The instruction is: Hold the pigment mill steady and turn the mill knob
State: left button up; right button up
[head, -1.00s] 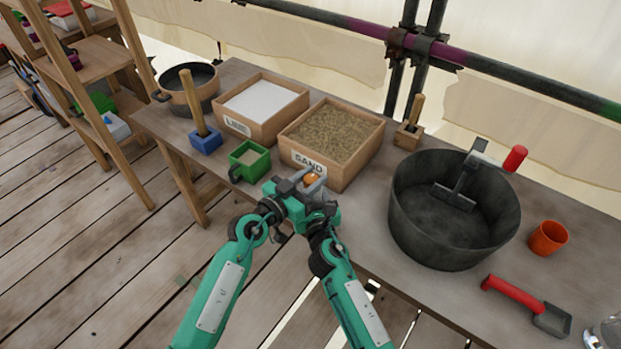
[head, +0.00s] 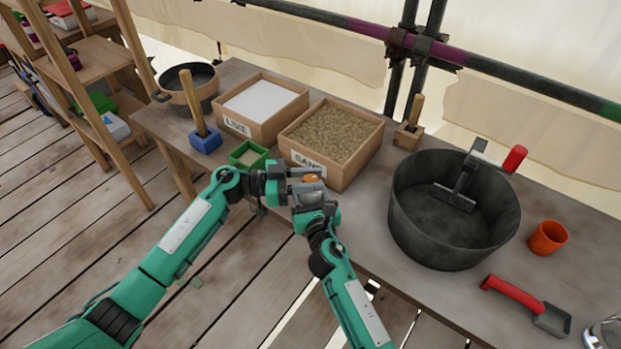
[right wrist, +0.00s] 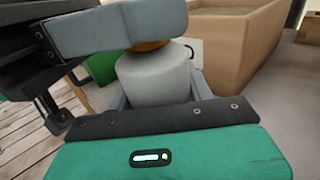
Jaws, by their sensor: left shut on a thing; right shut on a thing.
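The pigment mill is a pale grey cylinder (right wrist: 155,78) in the right wrist view, upright between the fingers of my right gripper (right wrist: 157,98). Its orange mill knob (right wrist: 150,46) shows just under a grey finger of my left gripper. In the head view the orange knob (head: 312,178) sits between the fingers of my left gripper (head: 308,180), which comes in level from the left and is shut on it. My right gripper (head: 315,197) is shut on the mill body from the near side, just below. The grippers hide most of the mill in the head view.
The sand box (head: 290,140) stands close behind the mill, with the lime box (head: 232,122) to its left. A large dark tub (head: 455,240) stands to the right.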

aim_at(311, 177)
pick_arm(q)
jog(key=m+g+y, duration=0.1)
jog(key=m+g, duration=0.2)
jog(key=g, duration=0.2)
jog(key=m+g+y, duration=0.1)
jog(key=m+g, duration=0.2)
jog(key=g, duration=0.1)
jog(key=shift+w+g, duration=0.1)
jog(key=shift+g, duration=0.3)
jog(key=shift+f+m+g+y, duration=0.2)
jog(key=shift+m+g+y, duration=1.4)
jog(key=shift+m+g, duration=0.55)
jog(key=shift+g+y, duration=0.3)
jog(key=shift+g, duration=0.05)
jog(key=o, duration=1)
jog(key=shift+c, duration=0.2)
jog(key=shift+r, duration=0.1)
notch_tip(311, 177, up, 10)
